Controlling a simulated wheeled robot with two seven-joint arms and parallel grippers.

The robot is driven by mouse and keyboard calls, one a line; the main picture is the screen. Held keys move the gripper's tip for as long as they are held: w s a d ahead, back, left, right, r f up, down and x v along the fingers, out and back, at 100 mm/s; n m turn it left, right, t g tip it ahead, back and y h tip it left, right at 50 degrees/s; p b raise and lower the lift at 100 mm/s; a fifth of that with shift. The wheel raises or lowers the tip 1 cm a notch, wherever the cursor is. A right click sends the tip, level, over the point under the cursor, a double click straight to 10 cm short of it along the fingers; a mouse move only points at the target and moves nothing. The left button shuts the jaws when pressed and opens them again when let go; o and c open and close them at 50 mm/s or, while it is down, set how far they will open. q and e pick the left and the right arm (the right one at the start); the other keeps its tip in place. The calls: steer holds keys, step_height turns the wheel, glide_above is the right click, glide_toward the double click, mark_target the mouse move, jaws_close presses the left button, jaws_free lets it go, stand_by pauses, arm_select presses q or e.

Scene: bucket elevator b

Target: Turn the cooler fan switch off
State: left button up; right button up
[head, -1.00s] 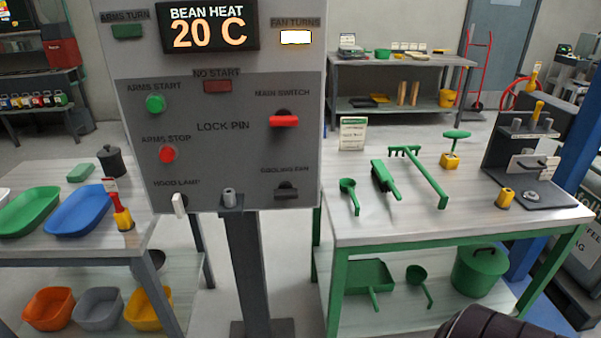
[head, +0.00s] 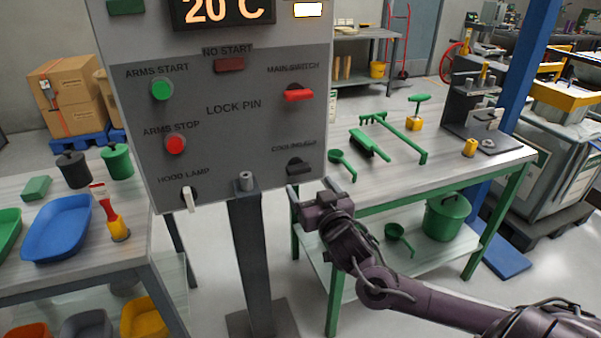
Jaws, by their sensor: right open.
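The cooling fan switch (head: 299,166) is a small dark rotary switch at the lower right of the grey control panel (head: 235,125). Its handle lies roughly sideways. The "fan turns" lamp (head: 308,9) at the top right of the panel is lit white. My right gripper (head: 303,207) is just below the switch, by the panel's lower right corner, apart from the switch in the picture. It is open and empty; its fingers point toward the panel side. My left gripper is not in view.
Nearby on the panel are the red main switch (head: 299,95), the white hood lamp switch (head: 189,199), green start button (head: 162,89) and red stop button (head: 175,144). A green-framed table (head: 430,165) with green tools stands close behind my right arm.

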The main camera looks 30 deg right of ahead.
mark_target(300, 171)
steer(key=x, duration=0.3)
steer(key=shift+w+d+r, duration=0.1)
steer(key=shift+w+d, duration=0.1)
steer(key=shift+d, duration=0.1)
steer(key=x, duration=0.3)
steer(key=shift+w+a+p, duration=0.15)
steer(key=shift+a+p, duration=0.05)
steer(key=shift+p, duration=0.2)
steer(key=shift+w+d, duration=0.15)
steer(key=shift+w, duration=0.3)
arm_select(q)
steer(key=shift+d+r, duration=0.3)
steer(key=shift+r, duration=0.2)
arm_select(e)
steer(key=c, duration=1)
